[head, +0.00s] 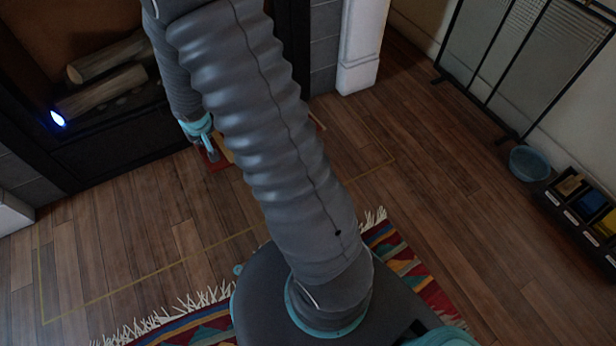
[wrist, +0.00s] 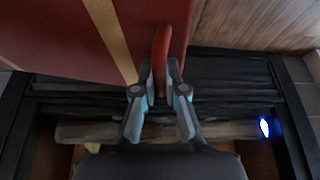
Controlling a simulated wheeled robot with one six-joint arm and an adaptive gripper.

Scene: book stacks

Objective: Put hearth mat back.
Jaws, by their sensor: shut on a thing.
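The hearth mat (wrist: 65,35), red with a gold stripe, fills the upper left of the wrist view. My gripper (wrist: 163,75) is shut on a red upright edge or tab at the mat's right side. In the head view the gripper (head: 210,150) is low in front of the fireplace, and a small red and tan part of the mat (head: 214,164) shows beside it. My arm hides most of the mat there. I cannot tell whether it touches the floor. A thin yellow outline (head: 150,272) marks a large rectangle on the wood floor.
The fireplace with logs (head: 105,90) and a blue light (head: 57,119) is at the left. A fringed patterned rug (head: 405,262) lies under my base. A blue bowl (head: 529,163), a bin rack (head: 580,205) and a wire screen (head: 520,60) stand right. Floor between is clear.

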